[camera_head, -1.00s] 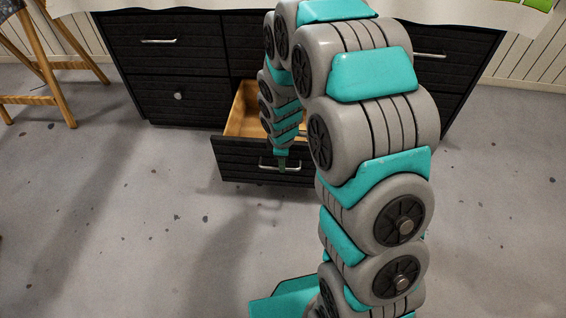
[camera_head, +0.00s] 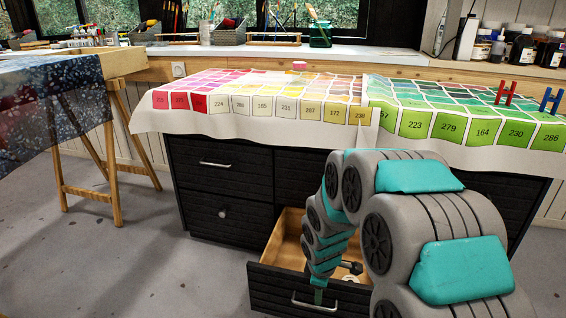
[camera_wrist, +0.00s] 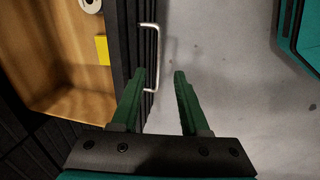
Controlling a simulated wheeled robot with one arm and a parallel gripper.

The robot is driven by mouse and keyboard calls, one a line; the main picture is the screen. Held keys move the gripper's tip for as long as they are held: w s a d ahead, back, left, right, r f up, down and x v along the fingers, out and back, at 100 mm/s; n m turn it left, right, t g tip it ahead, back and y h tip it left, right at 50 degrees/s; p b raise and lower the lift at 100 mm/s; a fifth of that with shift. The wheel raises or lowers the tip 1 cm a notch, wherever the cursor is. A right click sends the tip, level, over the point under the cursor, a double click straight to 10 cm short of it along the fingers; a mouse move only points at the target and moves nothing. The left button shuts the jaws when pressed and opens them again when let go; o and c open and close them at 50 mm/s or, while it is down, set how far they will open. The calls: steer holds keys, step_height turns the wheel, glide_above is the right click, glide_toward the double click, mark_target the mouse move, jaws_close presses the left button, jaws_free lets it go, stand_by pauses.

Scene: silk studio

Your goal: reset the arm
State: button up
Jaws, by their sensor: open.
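In the head view my arm reaches down to the front of the open drawer (camera_head: 267,285), and the gripper tip (camera_head: 318,297) shows small above the drawer handle (camera_head: 314,304). The drawer has a black front and a wooden inside. A yellow block (camera_wrist: 102,49) and a white round thing (camera_wrist: 90,4) lie in it.
A black cabinet (camera_head: 222,180) carries a cloth of numbered colour swatches (camera_head: 262,108). Red (camera_head: 505,92) and blue (camera_head: 549,99) H-shaped pieces stand on it. A wooden trestle table (camera_head: 112,140) is at left. Grey floor (camera_head: 120,260) is open at front left.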

steer(key=s+d+r+m+g+p, duration=0.1)
steer(key=s+r+m+p, duration=0.2)
steer(key=s+r+m, duration=0.4)
steer(key=s+d+r+m+g+p, duration=0.1)
steer(key=s+r+m+p, duration=0.3)
steer(key=s+r, duration=1.2)
steer(key=s+m+g, duration=0.1)
steer(key=s+m, duration=0.2)
steer(key=s, duration=0.6)
steer(key=shift+s+r+g+y, duration=0.15)
steer(key=shift+r+g+y, duration=0.15)
steer(key=shift+r, duration=0.05)
steer(key=shift+d, duration=0.15)
